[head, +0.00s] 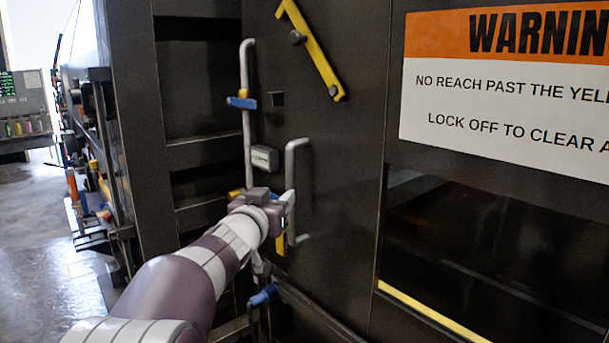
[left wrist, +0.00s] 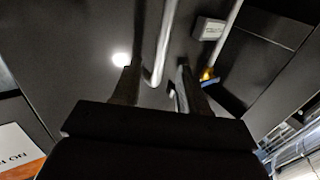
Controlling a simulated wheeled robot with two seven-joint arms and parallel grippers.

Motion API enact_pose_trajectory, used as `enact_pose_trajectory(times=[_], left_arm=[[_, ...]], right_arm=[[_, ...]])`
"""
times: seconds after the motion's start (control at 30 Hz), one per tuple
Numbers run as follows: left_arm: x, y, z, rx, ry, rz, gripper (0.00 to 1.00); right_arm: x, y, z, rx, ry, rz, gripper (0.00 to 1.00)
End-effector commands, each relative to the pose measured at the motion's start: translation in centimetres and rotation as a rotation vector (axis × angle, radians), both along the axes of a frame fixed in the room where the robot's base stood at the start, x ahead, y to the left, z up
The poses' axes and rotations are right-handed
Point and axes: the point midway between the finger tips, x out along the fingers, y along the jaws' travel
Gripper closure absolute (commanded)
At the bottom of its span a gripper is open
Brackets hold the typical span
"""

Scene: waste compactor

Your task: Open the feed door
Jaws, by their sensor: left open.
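The feed door appears to be the tall dark panel (head: 345,150) in the middle of the head view, and it looks shut. A grey bar handle (head: 290,165) stands upright on it and also shows in the left wrist view (left wrist: 166,40). My left gripper (head: 287,207) is at the lower part of this handle, partly covering it in the head view. In the left wrist view its two fingers (left wrist: 157,82) are apart, with the handle's lower end showing between them. I cannot tell whether either finger touches the handle. My right gripper is not in view.
A yellow bar (head: 317,55) sits slanted on the panel's upper part. A grey vertical rod (head: 247,120) with a blue clip (head: 241,102) and a small grey box (head: 265,158) are left of the handle. A warning sign (head: 505,125) and a dark opening are at right.

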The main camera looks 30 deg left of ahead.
Motion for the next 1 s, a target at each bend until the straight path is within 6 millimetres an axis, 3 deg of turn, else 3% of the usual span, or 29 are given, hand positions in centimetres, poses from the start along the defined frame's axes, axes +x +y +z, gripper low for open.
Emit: enact_pose_trajectory(times=[0.3,0.5,0.93,1.0], left_arm=[[7.4,1.5,0.2,-0.005,0.004,0.001,0.57],[10.7,2.2,0.1,-0.003,0.004,0.003,0.57],[11.9,2.4,-0.2,-0.002,0.004,0.003,0.57],[11.9,2.4,-0.2,-0.002,0.004,0.003,0.79]], right_arm=[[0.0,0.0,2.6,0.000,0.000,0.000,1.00],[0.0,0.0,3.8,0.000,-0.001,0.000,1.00],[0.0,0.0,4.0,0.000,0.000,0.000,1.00],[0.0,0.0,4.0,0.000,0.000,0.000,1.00]])
